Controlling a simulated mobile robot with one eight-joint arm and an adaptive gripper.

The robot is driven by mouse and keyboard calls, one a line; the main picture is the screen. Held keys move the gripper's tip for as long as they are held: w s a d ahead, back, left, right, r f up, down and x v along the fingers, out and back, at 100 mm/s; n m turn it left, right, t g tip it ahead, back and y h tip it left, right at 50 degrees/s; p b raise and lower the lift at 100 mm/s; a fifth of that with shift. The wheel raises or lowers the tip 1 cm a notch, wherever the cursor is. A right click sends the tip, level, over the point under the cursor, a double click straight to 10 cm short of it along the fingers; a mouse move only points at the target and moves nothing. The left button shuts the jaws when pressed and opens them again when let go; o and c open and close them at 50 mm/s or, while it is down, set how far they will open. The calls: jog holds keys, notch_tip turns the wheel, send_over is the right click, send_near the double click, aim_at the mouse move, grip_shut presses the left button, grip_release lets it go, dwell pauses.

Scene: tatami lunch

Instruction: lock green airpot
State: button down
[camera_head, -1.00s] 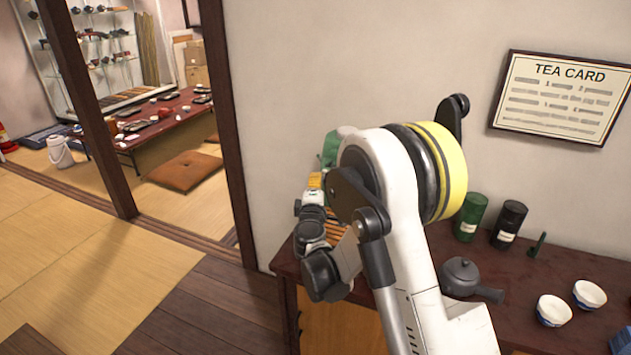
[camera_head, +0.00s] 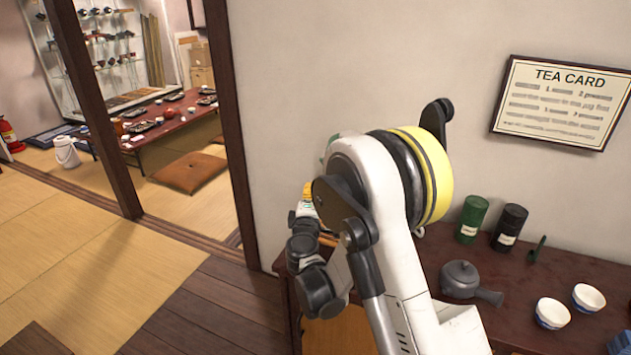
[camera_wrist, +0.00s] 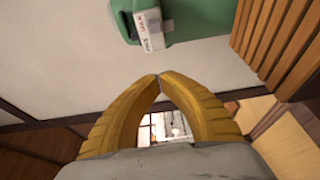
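The green airpot (camera_wrist: 187,22) shows at the top of the wrist view, cut off by the frame edge. A white part with small red and dark markings (camera_wrist: 149,28) sits on its side. In the head view my arm hides nearly all of the airpot. My gripper (camera_wrist: 160,77) has two yellow fingers whose tips meet, with nothing between them. In the wrist view the fingertips are below the white part and look apart from it. In the head view the gripper is mostly hidden behind my arm.
A slatted wooden object (camera_wrist: 278,40) is close on the right in the wrist view. In the head view a dark teapot (camera_head: 461,279), green canister (camera_head: 471,219), black canister (camera_head: 509,228) and two bowls (camera_head: 552,313) stand on the dark counter (camera_head: 520,275). A wall stands behind.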

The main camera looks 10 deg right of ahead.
jog(key=p+v, duration=0.1)
jog(key=v, duration=0.4)
jog(key=shift+s, duration=0.4)
jog(key=s+d+r+m+g, duration=0.6)
jog(key=s+d+r+m, duration=0.15)
jog(key=s+d, duration=0.2)
jog(key=s+a+f+m+g+y, duration=0.1)
jog(key=s+a+m+g+y, duration=0.1)
jog(key=s, duration=1)
jog(key=s+a+f+m+g+y, duration=0.1)
jog(key=s+m, duration=0.4)
jog(key=s, duration=0.7)
jog(key=shift+s+a+g+y, duration=0.15)
jog(key=shift+a+g+y, duration=0.45)
jog(key=shift+a+y, duration=0.6)
